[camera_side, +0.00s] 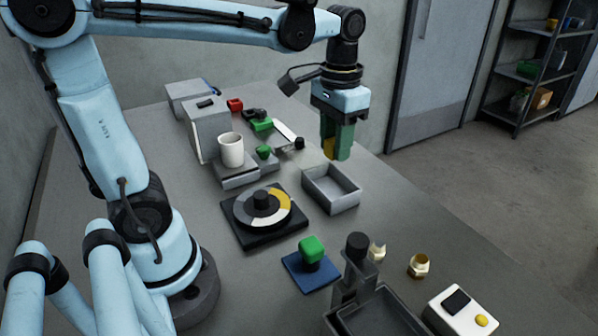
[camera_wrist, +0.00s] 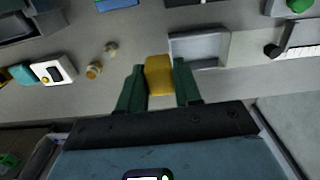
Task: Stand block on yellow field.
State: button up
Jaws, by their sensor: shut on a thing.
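My gripper (camera_side: 337,140) is high above the bench, past the grey open tray, with its green fingers pointing down. It is shut on a yellow block (camera_wrist: 159,75), which sits between the two fingers in the wrist view. In the side view the block (camera_side: 330,147) is partly hidden by a finger. A round dial on a black square base (camera_side: 243,238) stands mid-bench with a black hub (camera_side: 261,200). Its ring has grey, white and yellow parts; the yellow field (camera_side: 283,205) is on the right side and looks bare. The gripper is well apart from the dial.
The grey tray (camera_side: 331,208) lies right of the dial and looks empty. A green-topped knob (camera_side: 312,248) stands on a blue plate. A white mug (camera_side: 231,150) stands by a grey machine behind the dial. Brass fittings (camera_side: 419,266) and a white button box (camera_side: 459,312) are at front right.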

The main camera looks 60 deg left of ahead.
aim_at(282, 198)
jog(key=s+a+f+n, duration=0.4)
jog(key=s+a+f, duration=0.25)
jog(key=a, duration=0.25)
jog(key=shift+f, duration=3.2)
jog(key=shift+f, duration=0.6)
jog(key=o, duration=1.1)
notch_tip(282, 198, up, 12)
jog(key=w+d+f+m+t, duration=0.1)
jog(key=w+d+m+t, duration=0.1)
jog(key=d+m+t, duration=0.2)
jog(key=d+t, duration=0.3)
jog(key=d, duration=0.3)
jog(key=shift+w+f, duration=0.3)
jog(key=shift+f, duration=0.1)
